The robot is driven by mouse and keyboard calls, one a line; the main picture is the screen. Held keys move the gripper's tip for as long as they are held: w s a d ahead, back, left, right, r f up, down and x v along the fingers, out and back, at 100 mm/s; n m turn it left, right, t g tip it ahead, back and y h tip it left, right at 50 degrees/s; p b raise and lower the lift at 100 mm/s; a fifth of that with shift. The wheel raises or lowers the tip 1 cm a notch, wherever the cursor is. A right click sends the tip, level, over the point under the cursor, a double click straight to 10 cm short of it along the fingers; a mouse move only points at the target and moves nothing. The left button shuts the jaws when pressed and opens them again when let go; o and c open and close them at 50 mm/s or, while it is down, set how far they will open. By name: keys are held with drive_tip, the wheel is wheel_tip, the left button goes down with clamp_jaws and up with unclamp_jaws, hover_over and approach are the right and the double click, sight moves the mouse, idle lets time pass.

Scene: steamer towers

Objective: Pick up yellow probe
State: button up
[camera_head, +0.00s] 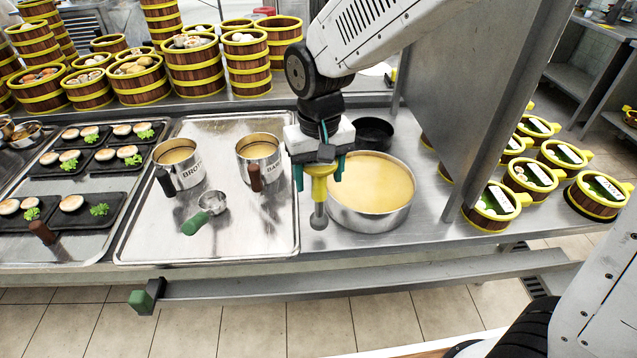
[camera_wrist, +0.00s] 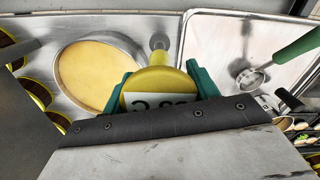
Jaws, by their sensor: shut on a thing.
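The yellow probe (camera_head: 319,188) has a yellow body and a grey metal tip. My gripper (camera_head: 320,170) is shut on its upper part and holds it upright, tip down, in front of the left rim of a wide pot in the head view. In the wrist view the yellow probe (camera_wrist: 157,82) sits between the green fingers of my gripper (camera_wrist: 160,88), with part of a white label with dark print showing. Its tip points away from the wrist camera, near the gap between pot and tray.
The wide pot (camera_head: 370,218) of yellow liquid stands right of the probe. A metal tray (camera_head: 225,238) to the left holds two labelled pots and a green-handled ladle (camera_head: 205,210). A metal partition (camera_head: 480,80) rises at right, with several small steamers beyond. Steamer towers line the back.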

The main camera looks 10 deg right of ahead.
drive_tip(key=s+d+r, duration=0.1)
drive_tip(key=s+d, duration=0.3)
drive_tip(key=s, duration=1.1)
drive_tip(key=shift+d, duration=0.2)
drive_tip(key=shift+s+r, duration=0.1)
drive_tip(key=o, duration=0.5)
drive_tip(key=c, duration=0.8)
